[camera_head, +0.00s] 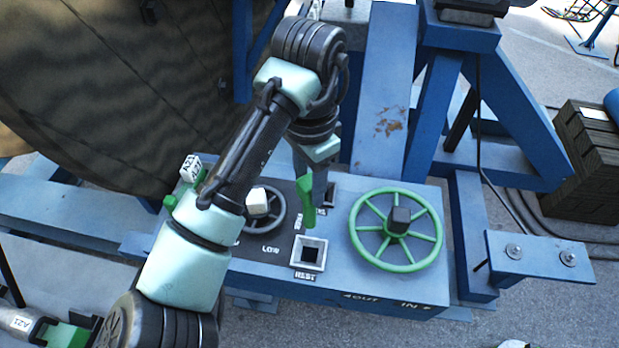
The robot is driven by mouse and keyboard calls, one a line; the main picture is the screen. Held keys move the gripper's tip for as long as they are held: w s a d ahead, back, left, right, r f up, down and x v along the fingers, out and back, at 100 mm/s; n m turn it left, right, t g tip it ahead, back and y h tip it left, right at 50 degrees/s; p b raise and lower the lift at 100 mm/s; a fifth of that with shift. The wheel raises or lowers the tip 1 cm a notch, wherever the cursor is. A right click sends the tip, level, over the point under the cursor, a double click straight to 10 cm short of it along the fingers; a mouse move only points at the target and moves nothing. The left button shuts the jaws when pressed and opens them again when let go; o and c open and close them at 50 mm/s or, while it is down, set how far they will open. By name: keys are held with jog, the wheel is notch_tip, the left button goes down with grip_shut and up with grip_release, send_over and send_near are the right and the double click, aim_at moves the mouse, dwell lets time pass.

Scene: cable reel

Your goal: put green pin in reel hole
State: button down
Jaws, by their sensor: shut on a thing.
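My gripper (318,178) hangs from my arm over the blue control bench and is shut on a green piece (306,200), which looks like the green pin. The pin is held upright, just above and behind a square socket (309,253) marked REST. Its lower end looks clear of the socket, but I cannot tell the exact gap. The reel (110,90) is a large dark round disc at upper left. I cannot make out its hole clearly. My arm covers part of the bench and the reel's right side.
A green handwheel (419,231) stands right of the socket. A dark wheel with a white knob (258,202) is left, near the word LOW. A white tagged block (190,168) sits beside the reel. Blue frame beams (387,90) rise behind the bench.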

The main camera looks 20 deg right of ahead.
jog(key=shift+r+p, duration=1.65)
jog(key=shift+r, duration=1.35)
jog(key=shift+f, duration=0.1)
